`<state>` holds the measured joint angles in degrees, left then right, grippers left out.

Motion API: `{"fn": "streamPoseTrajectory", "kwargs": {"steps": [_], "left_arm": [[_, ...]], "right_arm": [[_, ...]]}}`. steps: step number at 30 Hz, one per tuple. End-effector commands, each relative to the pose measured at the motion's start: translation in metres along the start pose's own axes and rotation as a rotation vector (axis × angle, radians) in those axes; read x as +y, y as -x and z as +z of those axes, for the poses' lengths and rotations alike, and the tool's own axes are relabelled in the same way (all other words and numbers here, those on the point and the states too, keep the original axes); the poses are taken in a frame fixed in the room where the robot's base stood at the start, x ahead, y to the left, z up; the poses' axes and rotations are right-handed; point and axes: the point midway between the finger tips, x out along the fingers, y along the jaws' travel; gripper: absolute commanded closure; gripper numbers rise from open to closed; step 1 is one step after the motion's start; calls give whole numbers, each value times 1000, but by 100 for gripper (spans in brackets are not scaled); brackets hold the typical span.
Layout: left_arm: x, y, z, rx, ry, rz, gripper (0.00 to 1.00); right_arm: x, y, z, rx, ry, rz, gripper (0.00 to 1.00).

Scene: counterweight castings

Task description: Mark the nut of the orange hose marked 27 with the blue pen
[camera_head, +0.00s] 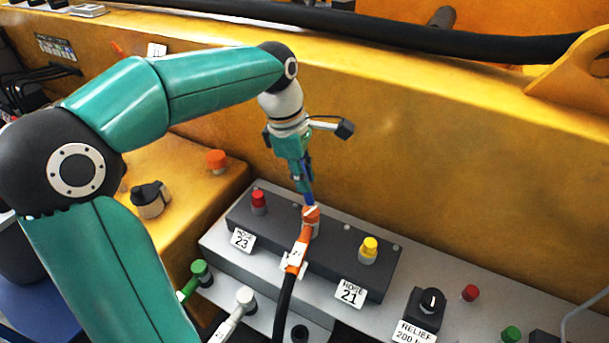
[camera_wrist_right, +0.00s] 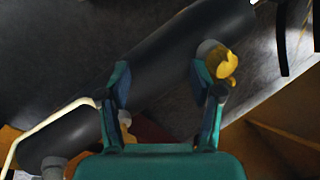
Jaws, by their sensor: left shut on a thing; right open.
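My left gripper (camera_head: 305,182) points down over the dark grey block and is shut on the blue pen (camera_head: 309,199), of which only a small blue length shows. The pen's lower end is at the orange nut (camera_head: 311,214) on top of the block; I cannot tell whether it touches. The orange hose (camera_head: 299,248) runs from this nut down to the front and turns black. It carries a small white tag (camera_head: 295,258) whose number is too small to read surely. My right gripper (camera_wrist_right: 165,98) is open and empty in the right wrist view, away from the block.
The dark block (camera_head: 335,262) also bears a red cap (camera_head: 259,202), a yellow cap (camera_head: 369,250) and plates HOSE 23 (camera_head: 242,240) and HOSE 21 (camera_head: 349,293). A green hose end (camera_head: 201,272) and a grey one (camera_head: 246,299) stand in front. A black relief knob (camera_head: 427,307) is at right.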

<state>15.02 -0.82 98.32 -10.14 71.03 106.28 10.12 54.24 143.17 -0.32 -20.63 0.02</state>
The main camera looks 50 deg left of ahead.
Motion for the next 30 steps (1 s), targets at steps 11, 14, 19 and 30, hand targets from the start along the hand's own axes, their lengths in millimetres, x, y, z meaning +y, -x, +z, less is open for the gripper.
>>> {"fn": "streamPoseTrajectory", "kwargs": {"steps": [11, 14, 19, 30], "left_arm": [[3, 36, 7, -1, 0, 3, 100], [3, 44, 8, -1, 0, 3, 100], [4, 55, 11, -1, 0, 3, 100], [4, 56, 11, -1, 0, 3, 100]], "right_arm": [[-12, 32, 0, 0, 0, 0, 35], [-14, 39, 0, 0, 0, 0, 35], [-18, 49, 0, 0, 0, 0, 35], [-18, 50, 0, 0, 0, 0, 35]]}}
